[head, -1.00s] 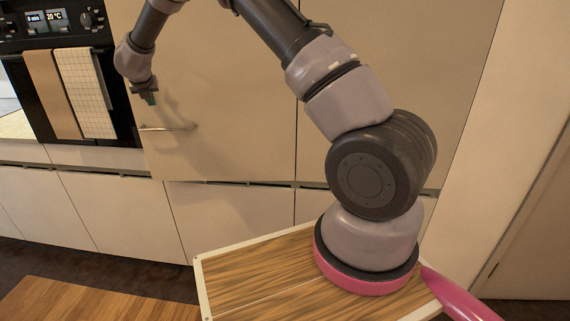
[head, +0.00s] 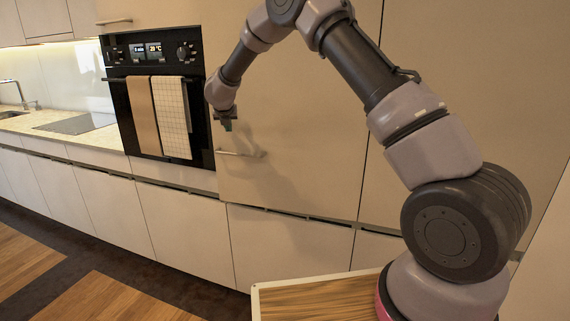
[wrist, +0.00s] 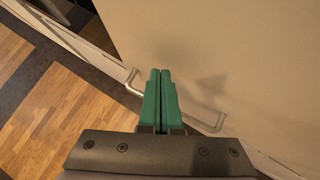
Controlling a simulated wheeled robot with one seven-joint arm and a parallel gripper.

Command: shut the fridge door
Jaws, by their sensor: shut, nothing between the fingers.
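The fridge door (head: 290,120) is the plain beige panel right of the oven, with a thin metal bar handle (head: 240,153) low near its left edge. It looks close to flush with the fronts around it; I cannot tell whether a small gap is left. My gripper (head: 227,125) is above the handle, near the door's left edge. In the wrist view the green fingers (wrist: 160,75) are together and empty, in front of the door (wrist: 230,50). The handle (wrist: 210,124) shows on both sides of them, its middle hidden. I cannot tell whether the fingers touch it.
The black oven (head: 160,90) with two hanging towels (head: 172,115) stands just left of the door. Low cabinet fronts (head: 280,240) run beneath. The wooden floor (head: 110,300) at lower left is clear.

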